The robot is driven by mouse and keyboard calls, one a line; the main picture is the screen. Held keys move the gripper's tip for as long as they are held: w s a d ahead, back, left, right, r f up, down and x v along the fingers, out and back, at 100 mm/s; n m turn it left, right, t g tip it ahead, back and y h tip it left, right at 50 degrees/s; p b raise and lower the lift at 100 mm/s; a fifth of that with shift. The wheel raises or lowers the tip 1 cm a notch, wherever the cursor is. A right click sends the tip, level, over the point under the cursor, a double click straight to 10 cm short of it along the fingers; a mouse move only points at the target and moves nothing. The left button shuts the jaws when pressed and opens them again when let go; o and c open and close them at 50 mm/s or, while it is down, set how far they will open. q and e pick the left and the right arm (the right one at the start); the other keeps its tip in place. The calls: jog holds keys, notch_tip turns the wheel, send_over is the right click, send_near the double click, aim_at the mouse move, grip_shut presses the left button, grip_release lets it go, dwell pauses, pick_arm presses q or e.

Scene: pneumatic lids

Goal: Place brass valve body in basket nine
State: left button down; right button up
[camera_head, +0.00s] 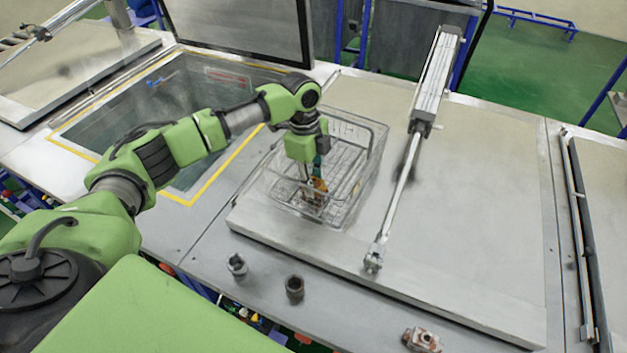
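A clear wire-like basket (352,207) stands on the closed lid in the middle; no number on it is readable. My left gripper (312,190) points down inside the basket. A small orange-brown item (319,185) shows at its fingertips, low in the basket. It may be the brass valve body, but it is too small and partly hidden to be sure. I cannot tell whether the fingers are closed on it or just beside it. My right gripper is not in view.
A grey fitting (237,265), a dark brown fitting (295,287) and a reddish metal part (422,340) stand apart on the front ledge. A pneumatic cylinder (437,75) with its rod crosses the lid right of the basket. An open tank (180,110) lies left.

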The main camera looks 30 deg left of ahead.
pick_arm(q)
jog(key=c, duration=1.7)
grip_release()
jog(key=shift+f, duration=0.1)
jog(key=shift+a+r+b, duration=0.1)
jog(key=shift+r+b, duration=0.2)
jog(key=shift+r, duration=0.2)
jog(key=r+b, duration=0.1)
jog(key=r, duration=0.2)
jog(key=r+b, duration=0.1)
jog(key=r, duration=0.3)
jog(key=a+r+b, duration=0.1)
jog(key=r, duration=0.3)
jog(key=shift+a+r+b, duration=0.1)
jog(key=shift+r+b, duration=0.05)
jog(key=shift+b, duration=0.15)
